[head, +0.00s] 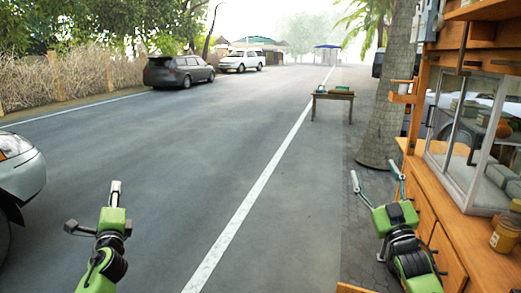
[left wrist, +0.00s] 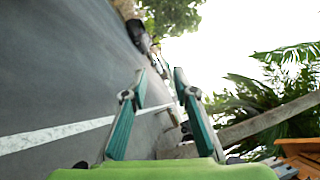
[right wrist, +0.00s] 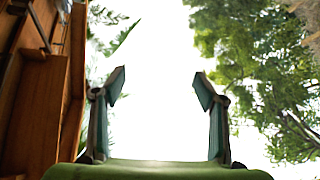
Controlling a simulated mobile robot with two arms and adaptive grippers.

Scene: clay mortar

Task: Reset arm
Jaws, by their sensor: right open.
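My left gripper (head: 115,188) is green and black and hangs over the road at the lower left in the head view. In the left wrist view its two fingers (left wrist: 160,80) stand apart, partly open, with nothing between them. My right gripper (head: 374,178) is at the lower right in the head view, beside the wooden stall. In the right wrist view its fingers (right wrist: 160,82) are wide apart and empty, with sky and leaves behind.
A wooden stall (head: 452,262) with a glass case (head: 455,165) and a jar (head: 506,236) stands close at the right. A tree trunk (head: 387,100) and a small table (head: 332,96) are ahead. A silver car (head: 22,170) is at the left edge. The road (head: 190,150) between is clear.

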